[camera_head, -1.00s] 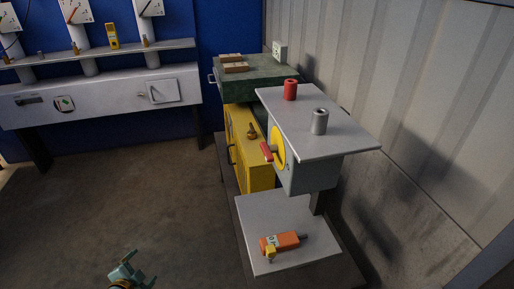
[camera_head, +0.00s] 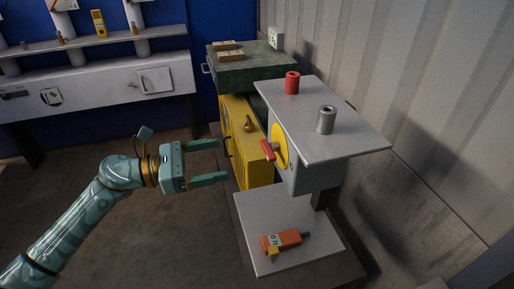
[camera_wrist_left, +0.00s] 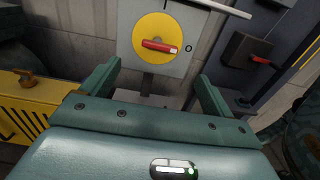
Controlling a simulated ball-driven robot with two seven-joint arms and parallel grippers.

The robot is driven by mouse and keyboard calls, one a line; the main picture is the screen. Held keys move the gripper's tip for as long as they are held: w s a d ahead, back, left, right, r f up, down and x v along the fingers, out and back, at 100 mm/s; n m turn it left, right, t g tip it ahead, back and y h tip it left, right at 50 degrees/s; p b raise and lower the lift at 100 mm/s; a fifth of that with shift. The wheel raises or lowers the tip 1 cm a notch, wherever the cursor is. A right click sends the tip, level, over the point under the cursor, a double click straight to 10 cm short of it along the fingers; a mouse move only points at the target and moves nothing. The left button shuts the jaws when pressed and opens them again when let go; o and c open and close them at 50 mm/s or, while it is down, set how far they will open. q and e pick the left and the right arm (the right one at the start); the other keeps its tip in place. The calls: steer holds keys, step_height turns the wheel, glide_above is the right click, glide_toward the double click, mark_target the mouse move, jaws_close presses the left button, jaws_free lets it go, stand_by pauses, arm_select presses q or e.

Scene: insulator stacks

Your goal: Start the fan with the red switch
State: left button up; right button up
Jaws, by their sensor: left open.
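The red switch handle (camera_head: 267,150) sits on a round yellow plate (camera_head: 279,146) on the side of a grey box (camera_head: 315,172). In the left wrist view the red handle (camera_wrist_left: 159,46) lies nearly level, tilted slightly, on the yellow disc (camera_wrist_left: 166,28), with an "O" mark to its right. My left gripper (camera_head: 222,161) is open and empty, to the left of the handle and apart from it. In the left wrist view its two fingers (camera_wrist_left: 158,88) stand apart below the handle. The fan is not clearly identifiable. My right gripper is not in view.
A red cylinder (camera_head: 292,83) and a grey cylinder (camera_head: 325,120) stand on the box's top plate. An orange tool (camera_head: 283,242) lies on the lower shelf (camera_head: 255,217). A yellow cabinet (camera_head: 238,122) stands behind. Another red handle (camera_wrist_left: 261,60) shows at right in the wrist view.

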mark_target(264, 150)
arm_select(q)
steer(key=x, duration=1)
steer(key=shift+d+p, duration=0.3)
steer(key=shift+p, duration=0.05)
steer(key=c, duration=1)
